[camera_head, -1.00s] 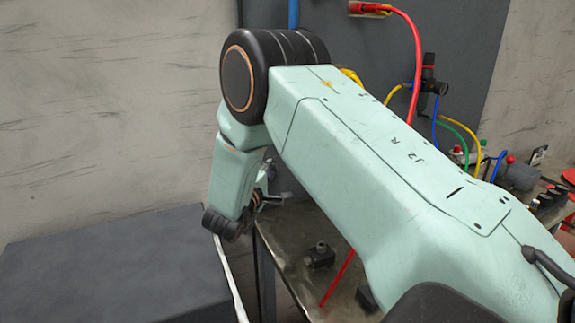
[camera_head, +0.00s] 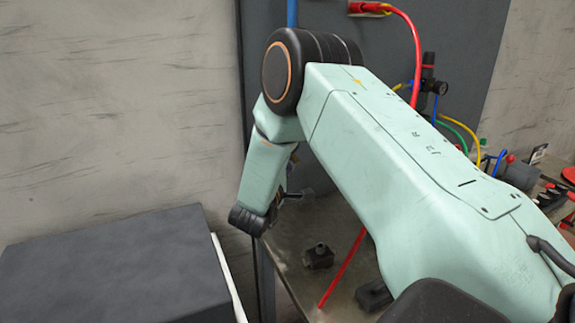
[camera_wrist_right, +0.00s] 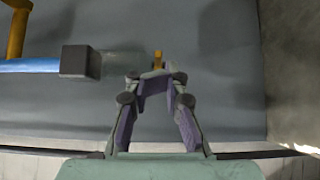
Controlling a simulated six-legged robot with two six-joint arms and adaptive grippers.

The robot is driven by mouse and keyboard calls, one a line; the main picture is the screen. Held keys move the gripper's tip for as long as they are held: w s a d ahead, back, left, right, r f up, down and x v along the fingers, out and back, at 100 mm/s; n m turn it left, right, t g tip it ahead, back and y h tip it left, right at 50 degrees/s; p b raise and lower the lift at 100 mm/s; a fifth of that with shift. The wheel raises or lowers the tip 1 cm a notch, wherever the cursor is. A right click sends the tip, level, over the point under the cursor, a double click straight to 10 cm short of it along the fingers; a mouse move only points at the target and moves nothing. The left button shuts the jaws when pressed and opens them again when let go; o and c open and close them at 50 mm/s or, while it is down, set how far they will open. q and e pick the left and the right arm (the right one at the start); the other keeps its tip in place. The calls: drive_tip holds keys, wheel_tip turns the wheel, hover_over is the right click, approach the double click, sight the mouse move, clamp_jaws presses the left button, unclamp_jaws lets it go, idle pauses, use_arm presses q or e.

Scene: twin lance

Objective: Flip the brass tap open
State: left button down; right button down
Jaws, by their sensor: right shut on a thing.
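My right gripper (camera_wrist_right: 158,80) shows in the wrist view with its two purple-lined fingers drawn together at the tips. A small brass-yellow piece (camera_wrist_right: 158,58), which looks like the lever of the brass tap, stands right at the fingertips. The gripper is shut on it, though the fingers partly hide the contact. The tap's body cannot be made out. In the head view my right arm covers the tap, and little of the gripper shows behind the wrist. My left gripper is not in view.
A blue pipe (camera_wrist_right: 30,65) ends in a dark grey block (camera_wrist_right: 75,61) left of the gripper. A yellow pipe (camera_wrist_right: 16,32) is at upper left. A metal table (camera_head: 335,260) holds small dark fittings (camera_head: 319,257). A red hose (camera_head: 418,50) and a dark box (camera_head: 110,270) also show.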

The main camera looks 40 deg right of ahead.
drive_tip(key=shift+s+d+r+n+t+y+p, duration=0.1)
drive_tip(key=shift+s+d+n+t+y+p, duration=0.1)
drive_tip(key=shift+n+t+y+p, duration=0.45)
drive_tip(key=shift+s+d+n+t+y+p, duration=0.2)
drive_tip(key=shift+n+t+y+p, duration=0.15)
drive_tip(key=shift+t+p, duration=0.45)
drive_tip(key=shift+s+d+r+n+t+y+p, duration=0.15)
drive_tip(key=shift+n+t+y+p, duration=0.3)
drive_tip(key=shift+p, duration=0.55)
drive_tip(key=shift+s+f, duration=0.1)
drive_tip(key=shift+f, duration=0.05)
drive_tip(key=shift+a, duration=0.1)
